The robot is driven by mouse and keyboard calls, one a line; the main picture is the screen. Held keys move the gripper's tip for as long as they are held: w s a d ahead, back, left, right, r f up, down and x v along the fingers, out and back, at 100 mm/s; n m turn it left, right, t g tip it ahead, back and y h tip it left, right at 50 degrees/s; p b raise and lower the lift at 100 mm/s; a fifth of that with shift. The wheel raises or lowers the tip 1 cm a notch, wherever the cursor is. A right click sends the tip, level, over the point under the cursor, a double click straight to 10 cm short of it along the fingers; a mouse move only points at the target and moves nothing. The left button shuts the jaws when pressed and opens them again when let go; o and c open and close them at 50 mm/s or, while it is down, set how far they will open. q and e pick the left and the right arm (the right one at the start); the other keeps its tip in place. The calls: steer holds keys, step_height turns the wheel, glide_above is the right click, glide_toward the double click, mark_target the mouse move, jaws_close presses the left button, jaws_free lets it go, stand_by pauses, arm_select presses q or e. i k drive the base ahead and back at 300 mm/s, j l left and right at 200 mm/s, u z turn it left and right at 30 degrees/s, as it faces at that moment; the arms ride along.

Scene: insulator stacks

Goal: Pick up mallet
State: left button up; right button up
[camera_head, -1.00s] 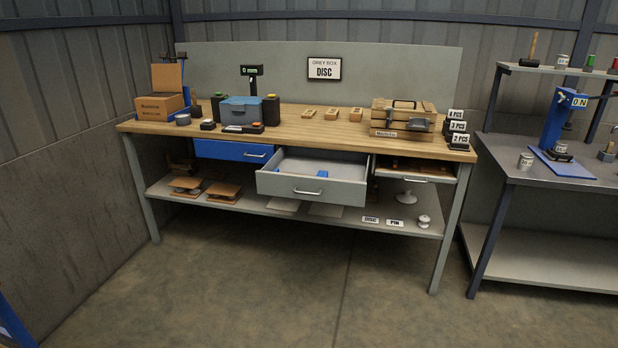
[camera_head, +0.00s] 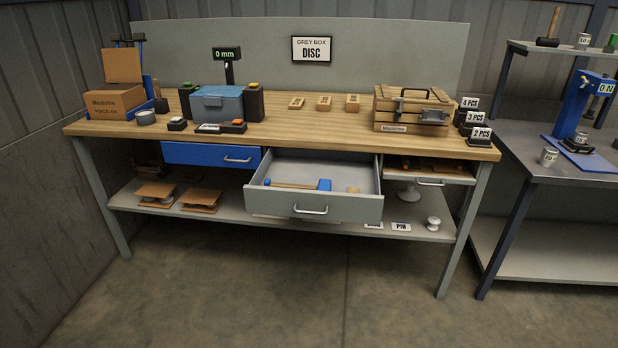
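A mallet-like tool with a blue head (camera_head: 324,185) and a thin wooden handle (camera_head: 290,185) lies in the open grey middle drawer (camera_head: 320,209). A small tan piece (camera_head: 353,190) lies to the right of the blue head. Another mallet-like tool with a dark head (camera_head: 547,42) and an upright wooden handle (camera_head: 554,22) stands on the upper shelf (camera_head: 560,49) of the right bench. Neither of my grippers is in view.
The wooden workbench (camera_head: 270,131) holds a blue box (camera_head: 217,103), a cardboard box (camera_head: 114,101) and a wooden crate (camera_head: 386,118). The blue drawer (camera_head: 190,153) looks shut. The right bench (camera_head: 509,149) carries a blue press (camera_head: 573,105). The floor in front is clear.

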mark_target(323, 184)
steer(key=i+j+z, duration=0.2)
steer(key=i+j, duration=0.55)
steer(key=i, duration=0.15)
